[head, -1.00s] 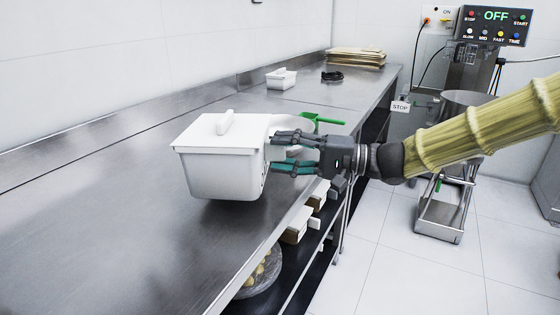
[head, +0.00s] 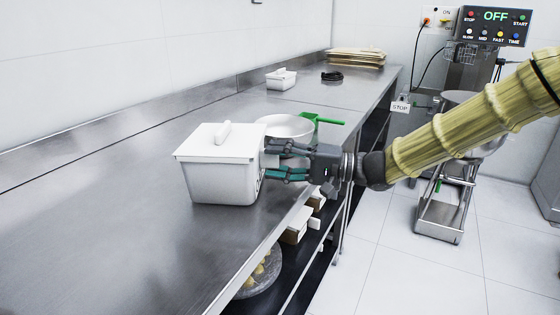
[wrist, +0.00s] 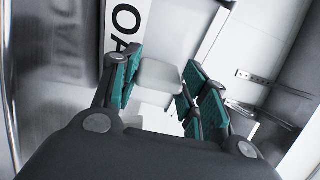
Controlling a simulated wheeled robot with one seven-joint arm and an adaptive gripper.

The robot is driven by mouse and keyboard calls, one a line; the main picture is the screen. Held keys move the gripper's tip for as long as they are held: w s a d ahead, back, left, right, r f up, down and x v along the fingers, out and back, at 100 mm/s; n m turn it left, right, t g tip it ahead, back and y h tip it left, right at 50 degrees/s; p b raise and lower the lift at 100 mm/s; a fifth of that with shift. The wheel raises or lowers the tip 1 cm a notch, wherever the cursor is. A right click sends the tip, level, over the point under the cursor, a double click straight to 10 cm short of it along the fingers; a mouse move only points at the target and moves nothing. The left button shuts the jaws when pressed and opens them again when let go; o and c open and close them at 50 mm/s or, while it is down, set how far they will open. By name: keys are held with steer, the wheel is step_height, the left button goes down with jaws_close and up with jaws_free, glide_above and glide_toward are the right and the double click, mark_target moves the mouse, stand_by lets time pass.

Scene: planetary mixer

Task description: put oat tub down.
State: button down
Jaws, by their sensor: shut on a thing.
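The oat tub (head: 218,178) is a white lidded box with a raised lid handle, over the near part of the steel counter (head: 120,235). It is upright, and its base is at or very close to the counter; I cannot tell whether it fully rests there. My gripper (head: 275,160) reaches in from the right and is shut on the tub's right side. In the wrist view, a pale block (wrist: 160,76) sits between the green finger pads, and the tub's label (wrist: 125,22) shows the letters "OA".
A pale round bowl (head: 285,124) stands just behind the tub, with a green scoop (head: 322,119) at it. A small white box (head: 281,79), a dark coil (head: 332,76) and stacked boards (head: 356,58) are farther back. The counter left of the tub is clear.

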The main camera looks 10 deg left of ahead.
steer(key=c, duration=0.8)
jaws_free()
steer(key=shift+o, duration=0.2)
steer(key=s+d, duration=0.1)
steer(key=d, duration=1.1)
steer(key=shift+s, duration=0.15)
steer(key=shift+f, duration=0.1)
steer(key=s+d+f+m+g+h, duration=0.1)
steer(key=s+f+h, duration=0.25)
steer(key=f, duration=0.75)
steer(key=s+d+f+g+h, duration=0.15)
steer(key=s+f, duration=0.25)
steer(key=f, duration=0.7)
steer(key=s+f+m+g+h, duration=0.1)
steer(key=s+f+h, duration=0.3)
steer(key=f, duration=0.7)
steer(key=s+d+f+n+t+h, duration=0.1)
steer(key=s+d+f+h, duration=0.3)
steer(key=s+d+f, duration=0.3)
steer(key=s+d+f+n+h, duration=0.1)
steer(key=s+d+f+h, duration=0.4)
steer(key=s+f, duration=1.3)
steer(key=shift+d+n+t, duration=0.35)
steer(key=shift+d+n, duration=0.05)
steer(key=shift+d, duration=1.2)
